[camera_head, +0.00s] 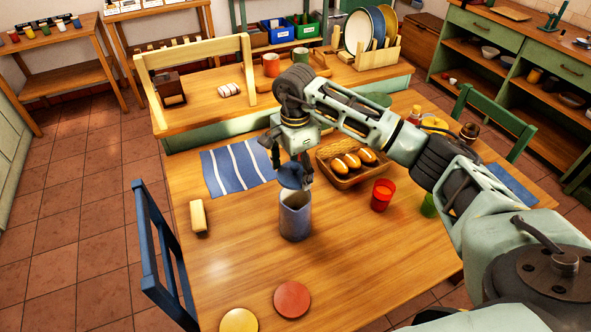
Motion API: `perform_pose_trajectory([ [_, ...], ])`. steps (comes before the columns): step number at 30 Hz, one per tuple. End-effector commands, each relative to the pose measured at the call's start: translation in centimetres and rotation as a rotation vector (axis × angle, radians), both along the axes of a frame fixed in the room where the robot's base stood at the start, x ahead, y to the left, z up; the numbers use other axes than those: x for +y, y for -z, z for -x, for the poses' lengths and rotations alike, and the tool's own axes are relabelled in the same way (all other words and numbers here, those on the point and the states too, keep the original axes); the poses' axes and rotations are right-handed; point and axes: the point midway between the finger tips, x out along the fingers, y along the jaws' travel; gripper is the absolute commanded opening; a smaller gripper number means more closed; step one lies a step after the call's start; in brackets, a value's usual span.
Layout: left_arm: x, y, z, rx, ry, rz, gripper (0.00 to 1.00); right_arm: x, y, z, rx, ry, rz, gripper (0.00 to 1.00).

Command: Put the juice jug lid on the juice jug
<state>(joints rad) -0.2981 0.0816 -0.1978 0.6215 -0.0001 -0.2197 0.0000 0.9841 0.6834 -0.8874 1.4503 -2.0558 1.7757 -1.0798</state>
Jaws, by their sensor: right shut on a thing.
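The juice jug (295,217) is a blue-grey cylinder standing upright on the wooden table. A blue lid (290,176) is just above the jug's opening and looks tilted. My right gripper (303,178) reaches down from above and is shut on the lid. The fingers partly hide the lid. I cannot tell whether the lid touches the jug's rim. My left gripper is out of view.
Right of the jug are a wooden tray with bread rolls (352,163), a red cup (382,194) and a green cup (429,205). A pale block (198,216) and a striped blue cloth (240,170) lie left. Red (292,299) and yellow (239,320) discs lie in front.

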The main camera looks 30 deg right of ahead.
Motion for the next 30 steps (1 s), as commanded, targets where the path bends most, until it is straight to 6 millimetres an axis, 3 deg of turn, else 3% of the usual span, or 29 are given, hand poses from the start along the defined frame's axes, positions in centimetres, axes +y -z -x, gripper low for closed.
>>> perform_pose_trajectory([
  [27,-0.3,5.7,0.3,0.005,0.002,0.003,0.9,0.0,6.5,0.0,0.0,0.0,0.0,0.44],
  [30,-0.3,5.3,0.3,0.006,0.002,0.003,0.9,0.0,6.1,0.0,-0.001,0.0,0.0,0.44],
])
